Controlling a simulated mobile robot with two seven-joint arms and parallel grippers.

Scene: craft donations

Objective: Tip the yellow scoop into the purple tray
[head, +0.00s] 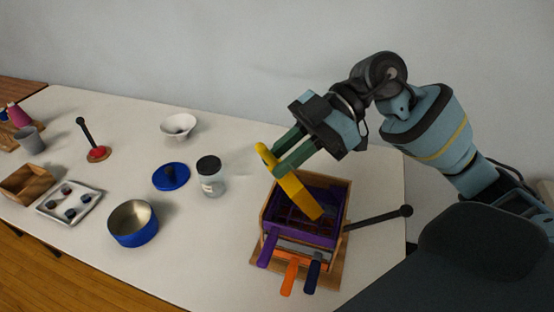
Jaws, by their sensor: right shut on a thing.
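The yellow scoop (291,187) is held by my right gripper (284,165) above the purple tray. The scoop is tilted, with its lower right end over the inside of the tray and its other end up at the left. The purple tray (313,237) sits in a wooden frame on the table and has a purple handle toward the front. What lies inside the tray, and any contents of the scoop, are too small and dark to tell. My left gripper is not in view.
A black-knobbed rod (378,218) sticks out right of the wooden frame (340,253). Orange (290,277) and dark blue (312,277) handles point forward. A jar (210,178), a blue lid (171,176), a blue pot (133,232) and a white bowl (178,125) stand left.

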